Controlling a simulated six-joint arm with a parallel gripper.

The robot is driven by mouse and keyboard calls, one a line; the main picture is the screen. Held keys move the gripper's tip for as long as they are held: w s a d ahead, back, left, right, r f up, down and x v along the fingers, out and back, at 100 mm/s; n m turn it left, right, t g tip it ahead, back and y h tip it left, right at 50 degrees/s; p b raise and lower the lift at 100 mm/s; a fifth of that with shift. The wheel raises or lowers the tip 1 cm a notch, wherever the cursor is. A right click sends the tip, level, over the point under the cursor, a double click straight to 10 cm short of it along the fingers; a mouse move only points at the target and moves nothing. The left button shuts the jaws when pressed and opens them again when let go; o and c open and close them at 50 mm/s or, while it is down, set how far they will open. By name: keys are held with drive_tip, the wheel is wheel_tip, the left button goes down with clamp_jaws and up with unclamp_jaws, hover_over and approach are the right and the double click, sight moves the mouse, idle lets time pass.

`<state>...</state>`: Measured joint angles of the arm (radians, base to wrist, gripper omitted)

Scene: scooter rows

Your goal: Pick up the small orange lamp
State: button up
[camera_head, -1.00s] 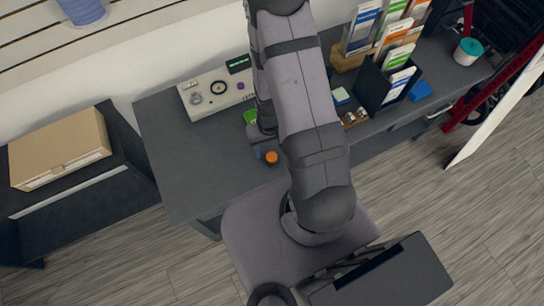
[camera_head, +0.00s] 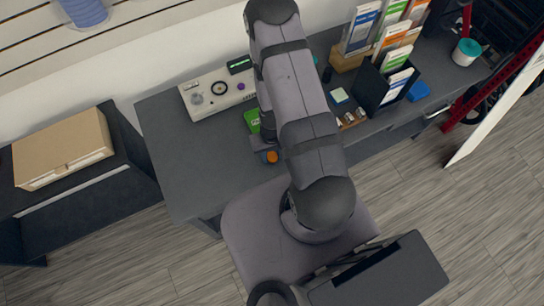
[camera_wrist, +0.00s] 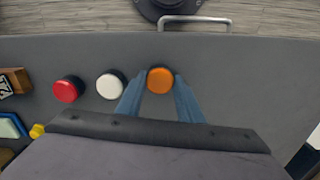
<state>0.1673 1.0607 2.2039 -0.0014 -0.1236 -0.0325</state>
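The small orange lamp (camera_head: 272,157) is a round orange cap, standing on the dark grey desk (camera_head: 190,160) near its front edge. In the wrist view the lamp (camera_wrist: 160,80) shows between the tips of my two blue fingers. My gripper (camera_wrist: 160,88) is open, with one finger on each side of the lamp and little room between. Whether the fingers touch it cannot be told. In the head view my gripper (camera_head: 264,156) is just left of the lamp, partly hidden by my arm.
A white lamp (camera_wrist: 110,85) and a red lamp (camera_wrist: 67,90) stand in a row left of the orange one in the wrist view. A control panel (camera_head: 218,93), a green item (camera_head: 253,120) and a dark brochure holder (camera_head: 388,88) are on the desk. The desk's left part is clear.

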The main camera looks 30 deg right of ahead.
sight(272, 156)
drive_tip(key=c, duration=0.4)
drive_tip(key=shift+r, duration=0.25)
drive_tip(key=shift+r+b, duration=0.85)
drive_tip(key=shift+r, duration=3.95)
drive_tip(key=w+n+b, duration=0.1)
drive_tip(key=w+n, duration=0.3)
drive_tip(key=w, duration=0.5)
drive_tip(key=w+a+f+n+b, duration=0.1)
drive_tip(key=w+n, duration=0.2)
drive_tip(key=w, duration=0.7)
drive_tip(key=w+a+f+n+b, duration=0.1)
drive_tip(key=w+n, duration=0.3)
drive_tip(key=w, duration=0.5)
drive_tip(key=shift+w+n+b, duration=0.3)
drive_tip(key=shift+w+b, duration=0.05)
drive_tip(key=shift+b, duration=0.1)
drive_tip(key=w+n, duration=0.1)
drive_tip(key=w+a+r+n+b, duration=0.1)
drive_tip(key=w+a+r+n, duration=0.1)
drive_tip(key=w+n, duration=0.1)
drive_tip(key=shift+a, duration=0.25)
drive_tip(key=shift+w+a+r+n+b, duration=0.25)
drive_tip(key=shift+a+r+n, duration=0.1)
drive_tip(key=shift+n, duration=0.25)
drive_tip(key=shift+w+a+r+n+b, duration=0.1)
drive_tip(key=shift+a+r+n+b, duration=0.1)
drive_tip(key=shift+a+r+n, duration=0.3)
drive_tip(key=shift+d+f, duration=0.15)
